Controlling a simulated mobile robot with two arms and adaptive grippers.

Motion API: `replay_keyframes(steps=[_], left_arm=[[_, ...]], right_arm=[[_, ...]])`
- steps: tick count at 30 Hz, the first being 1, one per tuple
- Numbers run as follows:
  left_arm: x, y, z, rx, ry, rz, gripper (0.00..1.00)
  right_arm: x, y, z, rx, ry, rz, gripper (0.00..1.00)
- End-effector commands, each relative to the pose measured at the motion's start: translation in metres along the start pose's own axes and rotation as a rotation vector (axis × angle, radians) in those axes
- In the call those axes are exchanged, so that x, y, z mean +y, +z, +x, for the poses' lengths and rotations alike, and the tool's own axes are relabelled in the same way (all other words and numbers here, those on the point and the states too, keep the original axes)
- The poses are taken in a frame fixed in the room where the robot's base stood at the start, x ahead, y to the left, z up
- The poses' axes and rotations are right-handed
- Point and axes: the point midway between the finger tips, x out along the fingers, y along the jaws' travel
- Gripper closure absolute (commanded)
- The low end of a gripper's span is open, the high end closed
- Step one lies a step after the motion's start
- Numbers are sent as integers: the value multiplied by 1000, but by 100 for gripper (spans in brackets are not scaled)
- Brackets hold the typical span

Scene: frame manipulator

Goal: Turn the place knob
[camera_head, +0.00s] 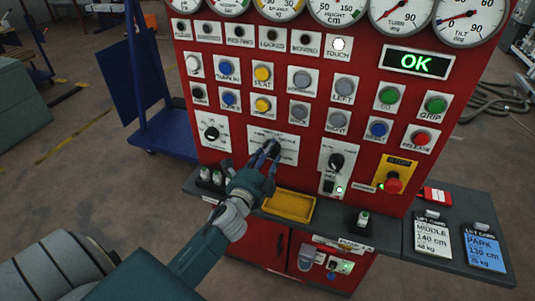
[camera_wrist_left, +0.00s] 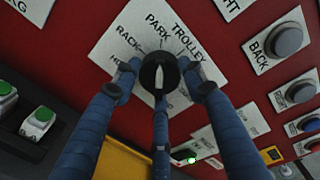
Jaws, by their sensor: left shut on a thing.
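The place knob (camera_head: 273,148) is a black knob on a white plate in the lower middle of the red panel. The left wrist view shows the knob (camera_wrist_left: 158,72) close up, with RACK, PARK and TROLLEY lettered above it and another label partly hidden at the left. A white pointer line on the knob lies roughly in line with PARK; which end points is hard to tell. My left gripper (camera_head: 264,156) is shut on the knob, with blue fingers on both sides of it in the wrist view (camera_wrist_left: 160,80). My right gripper is not in view.
Other black knobs (camera_head: 211,133) (camera_head: 336,161) sit on either side. Buttons fill the panel above, below gauges and a green OK display (camera_head: 417,62). A yellow tray (camera_head: 288,206) and a red stop button (camera_head: 393,183) are close by. Cards (camera_head: 484,248) lie on the right shelf.

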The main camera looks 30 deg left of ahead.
Motion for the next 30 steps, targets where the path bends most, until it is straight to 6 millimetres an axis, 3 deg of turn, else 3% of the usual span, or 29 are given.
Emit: replay_keyframes(steps=[13,14,17,26,30], left_arm=[[-1,-2,0,4,-2,10,85],[-1,-2,0,4,-2,10,56],[-1,-2,0,4,-2,9,40],[0,-1,-2,1,1,10,40],[2,-1,-15,2,2,9,40]], right_arm=[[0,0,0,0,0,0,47],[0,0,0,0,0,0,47],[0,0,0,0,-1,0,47],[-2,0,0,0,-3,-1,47],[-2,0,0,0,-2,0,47]])
